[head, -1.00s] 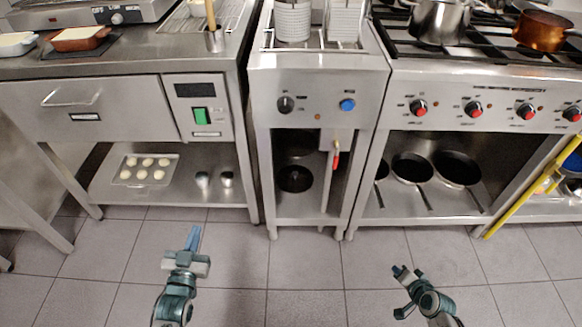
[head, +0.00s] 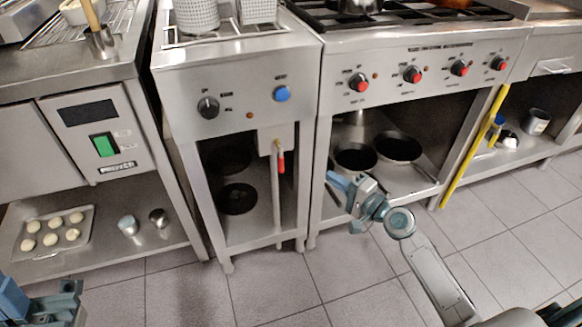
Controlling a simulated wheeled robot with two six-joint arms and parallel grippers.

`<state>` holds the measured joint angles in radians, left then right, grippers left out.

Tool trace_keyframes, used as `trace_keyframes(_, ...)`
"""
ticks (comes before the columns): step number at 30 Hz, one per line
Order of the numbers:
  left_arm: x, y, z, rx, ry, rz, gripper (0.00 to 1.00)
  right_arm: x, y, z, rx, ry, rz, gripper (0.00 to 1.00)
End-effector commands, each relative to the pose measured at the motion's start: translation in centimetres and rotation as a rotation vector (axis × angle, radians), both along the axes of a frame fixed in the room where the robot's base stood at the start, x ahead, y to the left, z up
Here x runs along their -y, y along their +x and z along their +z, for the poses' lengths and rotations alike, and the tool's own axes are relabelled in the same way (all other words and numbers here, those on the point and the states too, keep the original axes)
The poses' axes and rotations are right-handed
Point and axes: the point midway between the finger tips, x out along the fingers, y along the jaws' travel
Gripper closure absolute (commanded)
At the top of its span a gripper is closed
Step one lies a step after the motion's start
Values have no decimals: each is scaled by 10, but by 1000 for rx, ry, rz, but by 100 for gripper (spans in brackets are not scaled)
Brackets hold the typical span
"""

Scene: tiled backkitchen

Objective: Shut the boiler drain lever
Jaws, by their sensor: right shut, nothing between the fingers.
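The drain lever (head: 281,163) has a red grip and hangs roughly downward from a small brass valve under the boiler (head: 236,95), in front of its open lower bay. A vertical metal pipe runs down beside it. My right gripper (head: 338,184) is shut and empty, to the right of the lever and a little lower in the picture, apart from it. It shows in front of the stove's lower opening. My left gripper (head: 40,298) is at the bottom left corner, partly cut off, far from the lever; its jaw state is unclear.
The stove (head: 420,70) with red knobs stands right of the boiler, with pans (head: 398,147) on its lower shelf. A yellow pole (head: 470,150) leans farther right. At left, a counter's lower shelf holds a tray (head: 75,248) of dough pieces. The tiled floor in front is clear.

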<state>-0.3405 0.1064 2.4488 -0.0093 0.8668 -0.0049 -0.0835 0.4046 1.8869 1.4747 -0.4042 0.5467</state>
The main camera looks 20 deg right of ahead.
Motion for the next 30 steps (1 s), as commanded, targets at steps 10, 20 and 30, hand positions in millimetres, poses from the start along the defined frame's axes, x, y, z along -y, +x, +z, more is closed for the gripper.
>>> trace_keyframes(10,0,1,1,-6,1,0,100,-13,24,2,3,4,-1,100)
trace_keyframes(20,0,1,-2,-6,1,0,100,-45,87,0,1,3,0,100)
trace_keyframes(30,0,1,3,-3,1,0,100,-82,81,0,-1,0,0,100)
